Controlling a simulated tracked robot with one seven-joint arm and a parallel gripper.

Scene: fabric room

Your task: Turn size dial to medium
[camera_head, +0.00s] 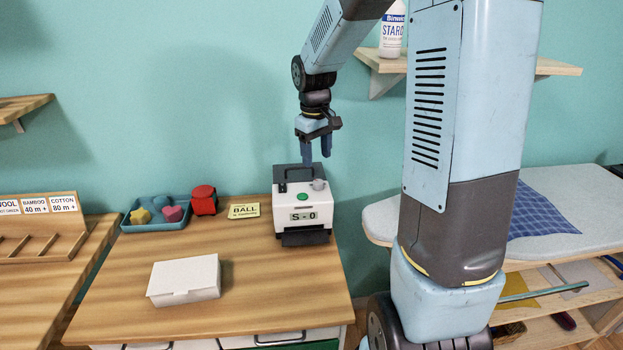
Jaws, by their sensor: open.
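A white and dark grey machine (301,193) stands at the back right of the wooden table. Its front label (304,216) reads "S-0". A green button (302,196) sits on its top, with a grey round knob (319,184) to the right, which looks like the size dial. A small dark part (282,187) is on the left of the top. My gripper (316,160) points down above the machine's back part, with its blue fingers apart and nothing between them. It appears above the knob; I cannot tell the exact gap.
A white box (184,279) lies on the table (245,295). A teal tray (155,214) with coloured pieces, a red object (204,200) and a "BALL" card (244,211) stand left of the machine. An ironing board (560,190) with blue cloth is at right.

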